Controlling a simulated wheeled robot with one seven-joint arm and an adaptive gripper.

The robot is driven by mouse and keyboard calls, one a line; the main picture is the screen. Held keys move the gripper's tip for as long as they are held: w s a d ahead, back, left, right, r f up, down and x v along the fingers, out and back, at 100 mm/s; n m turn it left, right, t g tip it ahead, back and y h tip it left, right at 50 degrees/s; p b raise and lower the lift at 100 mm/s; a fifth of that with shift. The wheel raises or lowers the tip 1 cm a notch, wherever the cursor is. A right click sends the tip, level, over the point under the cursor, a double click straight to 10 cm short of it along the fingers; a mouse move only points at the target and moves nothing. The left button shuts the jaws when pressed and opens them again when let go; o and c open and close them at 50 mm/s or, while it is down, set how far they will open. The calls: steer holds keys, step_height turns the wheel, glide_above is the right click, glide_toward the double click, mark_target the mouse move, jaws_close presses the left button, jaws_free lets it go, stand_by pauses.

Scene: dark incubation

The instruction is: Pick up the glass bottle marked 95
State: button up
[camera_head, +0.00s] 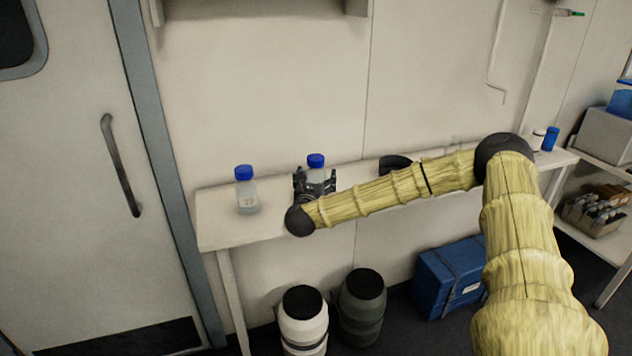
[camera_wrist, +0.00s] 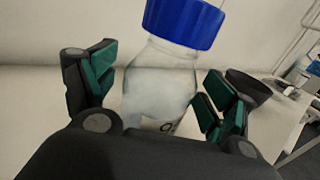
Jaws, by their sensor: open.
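A clear glass bottle with a blue cap stands upright on the white bench; in the head view this bottle (camera_head: 316,167) is partly hidden behind my gripper (camera_head: 315,183). In the wrist view the same bottle (camera_wrist: 160,88) is between the open fingers of my gripper (camera_wrist: 158,92), with gaps on both sides. Only part of a dark mark shows low on its front, so I cannot read the number. A second blue-capped bottle (camera_head: 246,192), marked 27 or similar, stands on the bench to the left, apart from my gripper.
The narrow white bench (camera_head: 222,232) runs along the wall. A dark round object (camera_head: 394,163) sits to the right of the gripper, also in the wrist view (camera_wrist: 248,86). Small blue and white containers (camera_head: 550,138) stand at the bench's right end. Drums and a blue box (camera_head: 448,280) are below.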

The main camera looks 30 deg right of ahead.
steer(key=c, duration=1.5)
steer(key=shift+o, duration=0.2)
